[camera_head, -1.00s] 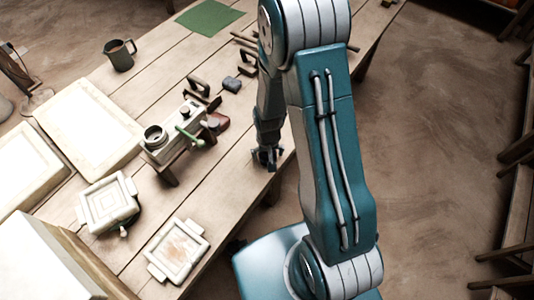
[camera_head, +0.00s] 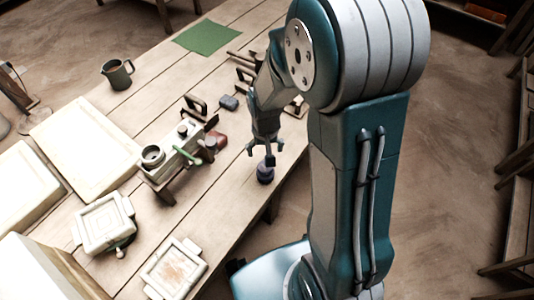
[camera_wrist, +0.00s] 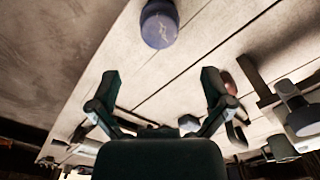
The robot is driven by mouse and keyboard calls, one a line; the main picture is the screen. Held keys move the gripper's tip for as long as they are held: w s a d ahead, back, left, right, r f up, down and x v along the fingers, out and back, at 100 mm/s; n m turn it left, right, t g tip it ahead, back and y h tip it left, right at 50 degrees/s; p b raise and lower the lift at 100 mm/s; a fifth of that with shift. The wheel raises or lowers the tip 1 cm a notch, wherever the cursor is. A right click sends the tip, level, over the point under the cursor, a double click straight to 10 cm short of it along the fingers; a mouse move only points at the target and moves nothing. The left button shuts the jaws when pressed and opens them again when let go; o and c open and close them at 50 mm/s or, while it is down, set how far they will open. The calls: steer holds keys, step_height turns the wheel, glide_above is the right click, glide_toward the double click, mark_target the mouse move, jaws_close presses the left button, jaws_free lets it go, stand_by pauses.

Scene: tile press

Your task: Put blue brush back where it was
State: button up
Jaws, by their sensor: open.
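The blue brush (camera_head: 265,174) stands on the tabletop near the table's right edge, with a dark round base and a narrower upper part. In the wrist view its rounded blue-violet end (camera_wrist: 160,27) shows at the top, beyond my fingertips. My gripper (camera_head: 264,150) is just above and behind it in the head view. In the wrist view my gripper (camera_wrist: 160,78) has its fingers spread wide with nothing between them. The brush is apart from the fingers there.
The wooden table (camera_head: 222,197) has bare planks around the brush. A press with a green handle (camera_head: 187,156) and a red-brown object (camera_head: 217,139) stand to the left.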

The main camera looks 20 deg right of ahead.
steer(key=s+r+t, duration=0.2)
steer(key=s+r, duration=0.2)
steer(key=r, duration=0.3)
steer(key=s+r+n+t, duration=0.1)
steer(key=s+r, duration=0.4)
steer(key=r, duration=0.3)
steer(key=s+r+t, duration=0.2)
steer(key=s+r, duration=0.3)
steer(key=r, duration=0.3)
steer(key=shift+s+r+n+t, duration=0.15)
steer(key=shift+r+n+t, duration=0.15)
steer(key=shift+n, duration=0.1)
